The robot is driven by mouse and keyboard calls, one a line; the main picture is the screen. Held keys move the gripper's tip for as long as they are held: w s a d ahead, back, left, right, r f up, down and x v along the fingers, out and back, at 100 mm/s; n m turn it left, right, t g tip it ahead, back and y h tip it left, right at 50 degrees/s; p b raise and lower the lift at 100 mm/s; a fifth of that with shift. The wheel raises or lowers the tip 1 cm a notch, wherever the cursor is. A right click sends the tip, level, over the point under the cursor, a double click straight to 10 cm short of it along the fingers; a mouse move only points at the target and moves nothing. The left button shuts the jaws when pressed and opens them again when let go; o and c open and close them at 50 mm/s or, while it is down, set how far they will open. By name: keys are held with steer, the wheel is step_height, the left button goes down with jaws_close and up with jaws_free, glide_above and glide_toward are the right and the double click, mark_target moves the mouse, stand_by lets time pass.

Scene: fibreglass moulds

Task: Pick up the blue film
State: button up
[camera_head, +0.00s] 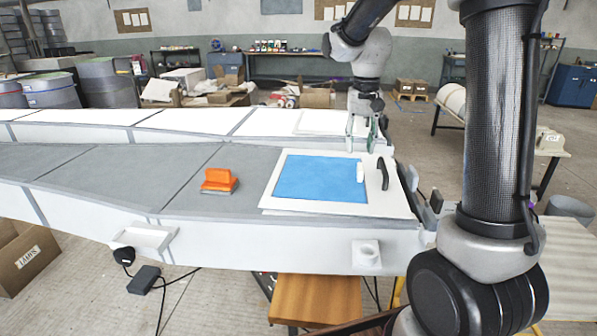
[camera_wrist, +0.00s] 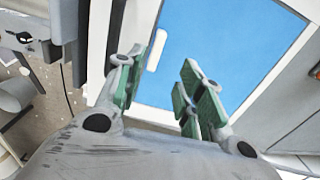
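The blue film (camera_head: 315,179) lies flat on a white sheet (camera_head: 279,200) at the right end of the long grey mould. It also fills the upper middle of the wrist view (camera_wrist: 225,45). My gripper (camera_head: 361,140) is above the far right part of the film and sheet, pointing down. Its green-padded fingers (camera_wrist: 163,88) are apart with nothing between them. In the wrist view the gripper body and fingers hide part of the film's near edge. Whether the fingertips touch anything is not clear.
A small white bar (camera_head: 361,172) lies at the film's right edge, beside a black handle (camera_head: 383,174). Another long mould with white panels (camera_head: 180,119) runs behind.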

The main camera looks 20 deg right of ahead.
mark_target(361, 167)
steer(key=shift+s+d+f, duration=0.1)
steer(key=shift+s+f, duration=0.15)
steer(key=shift+f, duration=0.35)
step_height(361, 167, down, 7)
steer(key=shift+s+d+r, duration=0.1)
steer(key=shift+d+r, duration=0.05)
steer(key=shift+c, duration=0.3)
jaws_close()
